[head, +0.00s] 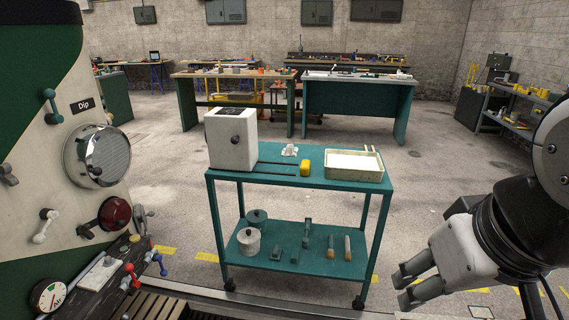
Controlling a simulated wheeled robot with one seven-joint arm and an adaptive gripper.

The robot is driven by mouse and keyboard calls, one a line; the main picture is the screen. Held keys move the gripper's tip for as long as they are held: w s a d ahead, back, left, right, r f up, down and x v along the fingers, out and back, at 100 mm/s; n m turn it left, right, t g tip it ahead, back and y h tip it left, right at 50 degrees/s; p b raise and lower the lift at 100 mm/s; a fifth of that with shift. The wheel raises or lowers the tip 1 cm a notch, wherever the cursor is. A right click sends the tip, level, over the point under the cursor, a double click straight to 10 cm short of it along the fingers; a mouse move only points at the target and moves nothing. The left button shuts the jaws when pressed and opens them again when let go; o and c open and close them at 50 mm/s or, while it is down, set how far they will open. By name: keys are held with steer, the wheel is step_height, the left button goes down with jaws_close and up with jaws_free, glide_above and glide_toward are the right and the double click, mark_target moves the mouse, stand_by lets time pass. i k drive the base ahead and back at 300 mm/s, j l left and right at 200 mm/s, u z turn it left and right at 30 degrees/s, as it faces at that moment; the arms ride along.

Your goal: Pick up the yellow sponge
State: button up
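My gripper (399,287) is at the lower right, in front of the cart's right side and well apart from the sponge. Its two fingers are spread with a gap between them, and nothing shows in the gap.
The white box (231,140) stands on the cart's left end, the cream tray (353,170) on its right. A crumpled white cloth (290,150) lies behind the sponge. Pots and tools fill the lower shelf (300,262). A tram front (60,150) with levers stands at left.

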mark_target(305, 165)
steer(key=i+j+u, duration=0.15)
steer(key=u, duration=0.75)
steer(key=k+l+u, duration=0.25)
steer(key=i+z, duration=0.15)
steer(key=z, duration=0.95)
steer(key=i+l+u, duration=0.3)
steer(key=i+l, duration=0.45)
steer(key=i, duration=0.25)
steer(key=i+l+u, duration=0.35)
steer(key=i+l, duration=0.55)
